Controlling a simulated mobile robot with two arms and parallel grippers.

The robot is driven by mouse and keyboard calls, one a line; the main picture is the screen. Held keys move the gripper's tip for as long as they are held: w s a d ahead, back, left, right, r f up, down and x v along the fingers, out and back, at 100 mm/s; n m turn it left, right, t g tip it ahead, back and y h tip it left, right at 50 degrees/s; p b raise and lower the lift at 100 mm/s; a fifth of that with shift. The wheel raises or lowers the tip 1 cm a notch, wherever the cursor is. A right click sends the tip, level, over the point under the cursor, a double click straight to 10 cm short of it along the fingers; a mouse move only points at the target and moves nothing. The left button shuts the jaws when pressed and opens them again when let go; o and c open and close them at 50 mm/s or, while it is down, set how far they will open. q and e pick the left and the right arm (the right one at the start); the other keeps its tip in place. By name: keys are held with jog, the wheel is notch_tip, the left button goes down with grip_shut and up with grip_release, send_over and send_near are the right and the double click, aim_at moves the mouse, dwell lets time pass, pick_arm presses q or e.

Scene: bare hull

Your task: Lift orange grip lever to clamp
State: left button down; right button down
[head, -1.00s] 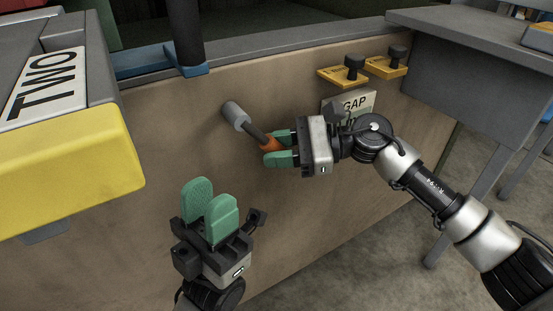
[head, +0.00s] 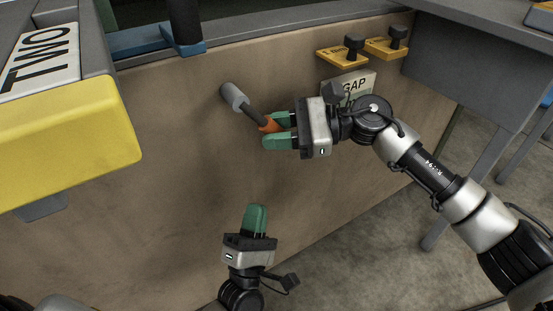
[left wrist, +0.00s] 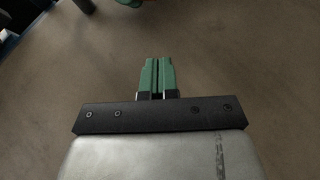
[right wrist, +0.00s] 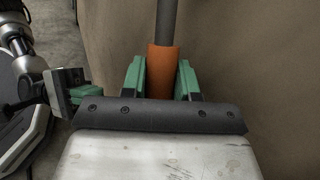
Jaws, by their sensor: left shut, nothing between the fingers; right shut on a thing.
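The lever is a dark rod with an orange grip (head: 269,124), fixed to the brown panel (head: 190,150) by a grey cylindrical pivot (head: 233,97). It slants down to the right from the pivot. My right gripper (head: 279,131) is shut on the orange grip, which also shows between the green fingers in the right wrist view (right wrist: 162,72). My left gripper (head: 256,219) is shut and empty, below the lever and apart from it, in front of the panel. In the left wrist view its green fingers (left wrist: 157,76) lie together with nothing between them.
A yellow-edged block with a TWO label (head: 40,57) juts out at the left. Two yellow brackets with black knobs (head: 343,52) and a GAP sign (head: 355,85) are at the upper right. A grey table (head: 470,60) stands at the right. The lower panel is clear.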

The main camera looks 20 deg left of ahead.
pick_arm(q)
jog(key=w+d+r, duration=0.2)
jog(key=w+r, duration=0.5)
jog(key=r, duration=0.1)
jog(key=shift+w, duration=0.3)
jog(key=shift+w+d+r+n+y, duration=0.45)
jog(key=shift+d+r+n+y, duration=0.1)
jog(key=shift+r, duration=0.15)
pick_arm(e)
jog(key=shift+s+f, duration=0.15)
jog(key=c, duration=1.1)
grip_release()
